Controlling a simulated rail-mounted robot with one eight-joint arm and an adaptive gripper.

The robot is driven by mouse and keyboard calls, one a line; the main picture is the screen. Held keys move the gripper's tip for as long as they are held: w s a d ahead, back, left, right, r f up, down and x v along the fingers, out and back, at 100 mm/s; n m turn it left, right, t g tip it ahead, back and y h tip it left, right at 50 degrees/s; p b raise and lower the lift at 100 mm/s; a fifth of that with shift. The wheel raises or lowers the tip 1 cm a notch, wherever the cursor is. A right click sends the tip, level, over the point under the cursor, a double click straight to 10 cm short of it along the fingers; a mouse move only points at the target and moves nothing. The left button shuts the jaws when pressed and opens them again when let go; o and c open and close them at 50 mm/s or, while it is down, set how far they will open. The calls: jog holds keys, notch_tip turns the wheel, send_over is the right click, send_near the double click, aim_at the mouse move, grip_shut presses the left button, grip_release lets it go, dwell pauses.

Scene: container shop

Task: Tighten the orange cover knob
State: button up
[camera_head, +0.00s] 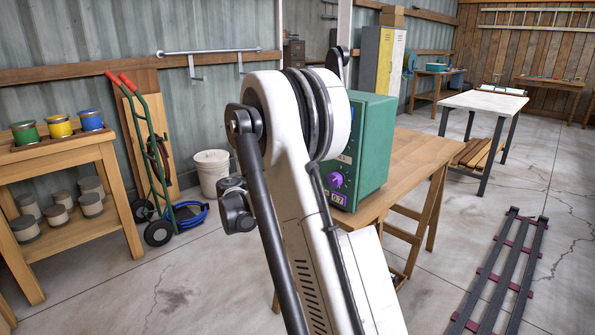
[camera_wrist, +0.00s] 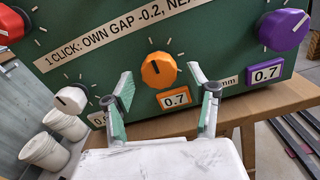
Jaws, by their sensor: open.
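The orange cover knob (camera_wrist: 159,70) is on the front of a green box (camera_wrist: 120,40) in the wrist view. My gripper (camera_wrist: 161,88) is open and empty. Its two fingers stand to the left and right of the knob, lower in the picture; I cannot tell how far from the panel they are. In the head view my arm hides much of the green box (camera_head: 374,135) and the orange knob.
A purple knob (camera_wrist: 284,30) with a 0.7 label is to the right; a white knob (camera_wrist: 71,99) and a red knob (camera_wrist: 10,24) are to the left. The box stands on a wooden table (camera_head: 420,150).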

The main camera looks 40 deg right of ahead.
jog(key=shift+w+d, duration=0.1)
jog(key=shift+d, duration=0.95)
jog(key=c, duration=1.2)
jog(key=shift+o, duration=0.2)
jog(key=m, duration=0.8)
jog(key=shift+w+m, duration=0.1)
jog(key=shift+m, duration=0.2)
